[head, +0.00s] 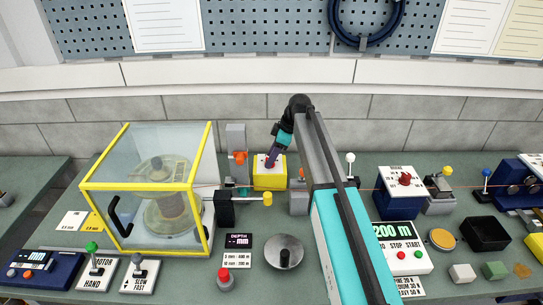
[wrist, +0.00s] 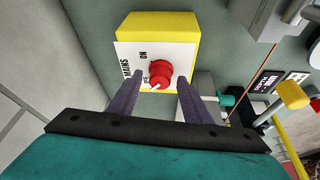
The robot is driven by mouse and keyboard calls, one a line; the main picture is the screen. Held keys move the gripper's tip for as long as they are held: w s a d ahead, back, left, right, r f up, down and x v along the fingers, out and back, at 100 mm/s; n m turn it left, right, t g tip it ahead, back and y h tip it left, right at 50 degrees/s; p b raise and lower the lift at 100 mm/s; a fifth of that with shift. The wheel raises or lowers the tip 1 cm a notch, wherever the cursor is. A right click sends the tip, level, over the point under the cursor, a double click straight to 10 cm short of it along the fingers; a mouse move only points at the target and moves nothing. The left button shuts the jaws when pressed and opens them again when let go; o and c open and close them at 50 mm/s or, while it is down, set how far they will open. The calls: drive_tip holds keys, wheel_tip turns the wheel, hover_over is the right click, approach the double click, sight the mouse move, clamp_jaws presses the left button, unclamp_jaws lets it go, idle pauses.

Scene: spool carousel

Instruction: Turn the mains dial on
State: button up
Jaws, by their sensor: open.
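The mains dial (wrist: 160,73) is a red round knob with a pale pointer mark, on a white plate lettered MAINS and ON. It sits on a yellow box (wrist: 183,28); the pointer is turned away from ON, toward lettering I can read only in part. In the head view the yellow box (head: 269,180) stands at the back of the bench, below the wall. My gripper (wrist: 157,80) is open, with one dark finger on each side of the knob and a gap to it on both sides. I cannot tell how far the fingertips are above the plate. In the head view my gripper (head: 270,163) partly hides the dial.
A yellow-framed clear guard (head: 146,187) encloses a spool at the left. A grey post with an orange knob (head: 238,157) stands close left of the yellow box. A black block with a yellow-tipped lever (head: 267,199) is in front. My arm covers the bench right of centre.

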drive_tip(key=c, duration=1.1)
drive_tip(key=shift+o, duration=0.2)
drive_tip(key=shift+m+b, duration=0.5)
drive_tip(key=shift+b, duration=0.05)
drive_tip(key=shift+s+f+m+t+b, duration=0.15)
drive_tip(key=shift+m+t+b, duration=0.25)
drive_tip(key=shift+m+b, duration=0.4)
drive_tip(key=m+t+b, duration=0.1)
drive_tip(key=m, duration=0.1)
drive_tip(key=m+h+b, duration=0.1)
drive_tip(key=m, duration=0.2)
drive_tip(key=shift+s+a+t+h, duration=0.1)
drive_tip(key=shift+a+t+h, duration=0.05)
drive_tip(key=shift+t+h, duration=0.2)
drive_tip(key=m+h+b, duration=0.1)
drive_tip(key=m, duration=0.1)
drive_tip(key=m+t, duration=0.1)
drive_tip(key=m, duration=0.2)
drive_tip(key=shift+a+m+h+b, duration=0.15)
drive_tip(key=shift+m+h+b, duration=0.15)
drive_tip(key=shift+h+b, duration=0.05)
drive_tip(key=m+h, duration=0.1)
drive_tip(key=m, duration=0.1)
drive_tip(key=m+b, duration=0.1)
drive_tip(key=m, duration=0.1)
drive_tip(key=shift+a+m+h, duration=0.15)
drive_tip(key=shift+m+h, duration=0.15)
drive_tip(key=shift+h, duration=0.1)
